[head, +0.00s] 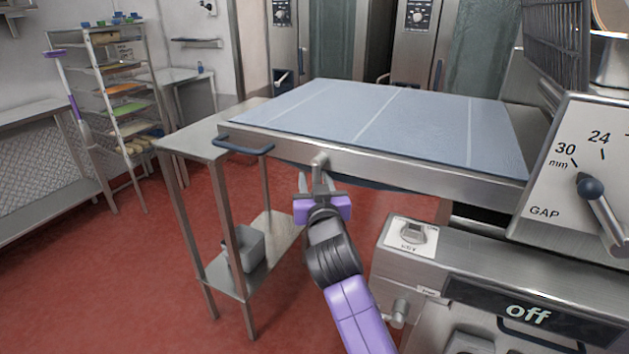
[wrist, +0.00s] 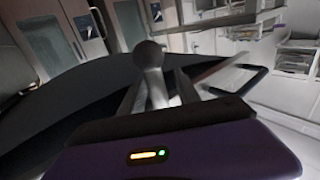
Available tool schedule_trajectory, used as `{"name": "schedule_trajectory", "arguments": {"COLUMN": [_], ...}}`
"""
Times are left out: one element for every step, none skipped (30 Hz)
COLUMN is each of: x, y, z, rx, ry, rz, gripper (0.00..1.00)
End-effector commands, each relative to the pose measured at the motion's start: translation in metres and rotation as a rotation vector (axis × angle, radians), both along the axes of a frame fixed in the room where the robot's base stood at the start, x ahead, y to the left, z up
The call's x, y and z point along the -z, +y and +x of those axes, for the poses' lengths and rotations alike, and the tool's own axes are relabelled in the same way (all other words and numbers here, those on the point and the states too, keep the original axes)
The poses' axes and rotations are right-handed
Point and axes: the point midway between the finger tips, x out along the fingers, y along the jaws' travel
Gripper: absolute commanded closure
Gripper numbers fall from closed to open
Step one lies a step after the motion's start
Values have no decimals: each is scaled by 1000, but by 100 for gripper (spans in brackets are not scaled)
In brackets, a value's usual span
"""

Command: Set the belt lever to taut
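The belt lever (head: 319,160) is a grey metal lever with a round ball end, on the front edge of the blue-topped belt table. In the wrist view the ball-ended lever (wrist: 149,56) stands upright in the middle. My gripper (head: 318,182) is at the lever, with one finger on each side. In the wrist view the fingers of my gripper (wrist: 157,85) stand apart, with a small gap to the lever on both sides. The lever's lower part is hidden behind my gripper. No taut or slack marking is readable.
A steel side table (head: 190,145) stands left.

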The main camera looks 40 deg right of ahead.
Motion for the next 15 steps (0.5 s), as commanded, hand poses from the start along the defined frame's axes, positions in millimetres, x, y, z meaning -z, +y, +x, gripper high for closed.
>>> {"name": "schedule_trajectory", "arguments": {"x": [0, 0, 0, 0, 0, 0, 0, 0, 0, 0, 0, 0, 0, 0, 0], "y": [0, 0, 0, 0, 0, 0, 0, 0, 0, 0, 0, 0, 0, 0, 0], "z": [0, 0, 0, 0, 0, 0, 0, 0, 0, 0, 0, 0, 0, 0, 0], "rx": [0, 0, 0, 0, 0, 0, 0, 0, 0, 0, 0, 0, 0, 0, 0], "ry": [0, 0, 0, 0, 0, 0, 0, 0, 0, 0, 0, 0, 0, 0, 0], "rz": [0, 0, 0, 0, 0, 0, 0, 0, 0, 0, 0, 0, 0, 0, 0], "gripper": [61, 61, 61, 63, 69, 77, 83, 89, 97, 100, 100, 100, 100, 100, 100]}}
